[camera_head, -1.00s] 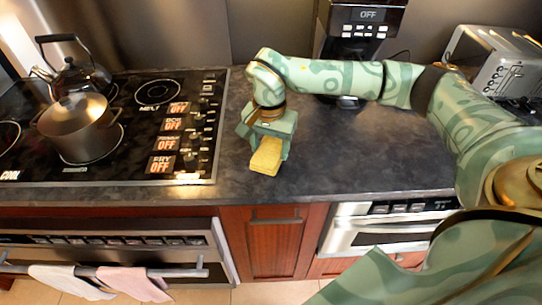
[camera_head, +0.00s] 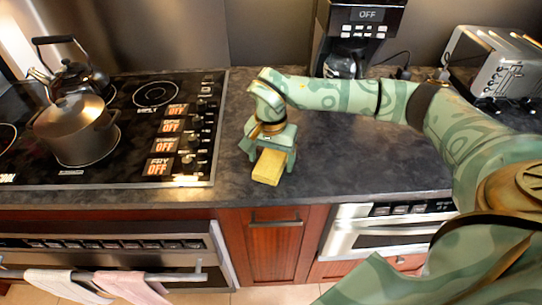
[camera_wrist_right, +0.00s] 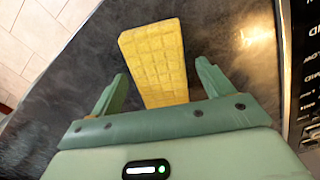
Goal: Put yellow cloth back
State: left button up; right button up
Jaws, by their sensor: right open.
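The yellow cloth (camera_head: 269,167) is a folded, quilted-looking block on the dark counter (camera_head: 350,160), close to its front edge. It also shows in the right wrist view (camera_wrist_right: 155,62), lying between and ahead of the fingers. My right gripper (camera_head: 268,158) is open at the near part of the cloth, one finger on each side. In the right wrist view the gripper (camera_wrist_right: 160,90) shows gaps between both fingers and the cloth. My left gripper is not in view.
A stovetop (camera_head: 150,120) with a pot (camera_head: 74,130) and a kettle (camera_head: 68,70) is to the left. A coffee maker (camera_head: 360,30) and toaster (camera_head: 495,60) stand behind. Pink (camera_head: 130,287) and white (camera_head: 65,284) towels hang on the oven handle.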

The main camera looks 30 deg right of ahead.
aim_at(271, 160)
jog(key=shift+r, duration=0.1)
notch_tip(271, 160, up, 12)
jog(key=p, duration=0.2)
jog(key=shift+p, duration=0.35)
